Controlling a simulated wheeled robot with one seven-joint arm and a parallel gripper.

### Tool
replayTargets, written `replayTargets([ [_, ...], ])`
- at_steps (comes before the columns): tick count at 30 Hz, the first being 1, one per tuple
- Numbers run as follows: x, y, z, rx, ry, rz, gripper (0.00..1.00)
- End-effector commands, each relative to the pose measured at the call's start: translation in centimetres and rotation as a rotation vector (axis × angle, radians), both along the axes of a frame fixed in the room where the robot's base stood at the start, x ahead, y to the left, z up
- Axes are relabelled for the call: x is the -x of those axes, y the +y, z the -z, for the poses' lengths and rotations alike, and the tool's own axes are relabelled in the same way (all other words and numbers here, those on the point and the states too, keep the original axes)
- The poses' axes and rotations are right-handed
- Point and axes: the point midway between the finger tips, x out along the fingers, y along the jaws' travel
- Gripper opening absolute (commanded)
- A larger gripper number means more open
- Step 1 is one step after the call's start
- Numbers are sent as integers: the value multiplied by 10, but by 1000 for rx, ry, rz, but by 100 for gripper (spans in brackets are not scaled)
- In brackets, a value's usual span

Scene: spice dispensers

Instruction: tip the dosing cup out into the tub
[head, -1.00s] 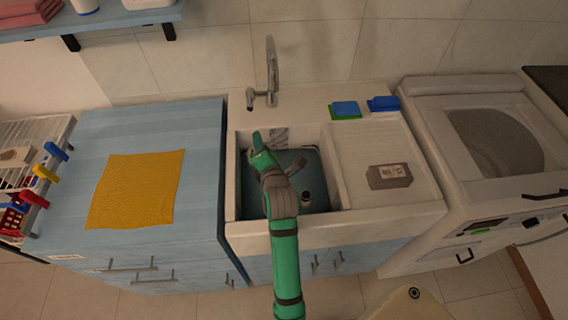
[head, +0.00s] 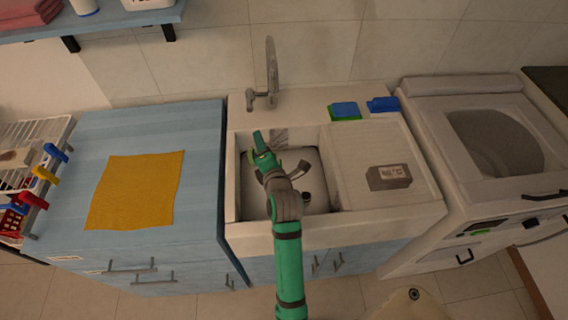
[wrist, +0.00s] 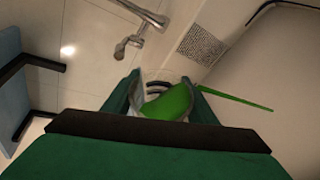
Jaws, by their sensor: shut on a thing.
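My gripper (head: 261,149) is over the left part of the sink tub (head: 322,202), below the tap. In the wrist view my gripper (wrist: 163,88) is shut on a small pale cup, the dosing cup (wrist: 152,87), with bright green inside it. The cup looks tilted. A thin green streak (wrist: 236,99) runs right from beside the right finger; I cannot tell whether it is liquid. The cup is too small to make out clearly in the head view. The tub's inside looks pale grey, with a dark round spot (head: 306,196).
A tap (head: 271,72) stands behind the tub. On the sink's right side are a grey box (head: 389,177), a blue and green sponge (head: 345,110) and a blue block (head: 383,104). A yellow cloth (head: 136,190) lies on the blue cabinet. A washing machine (head: 440,130) stands right.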

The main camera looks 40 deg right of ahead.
Motion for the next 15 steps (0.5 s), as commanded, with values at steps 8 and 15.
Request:
replayTargets([
  [8,1,-1,-2,-20,-22,0,25],
  [15,1,0,-3,-37,-42,0,25],
])
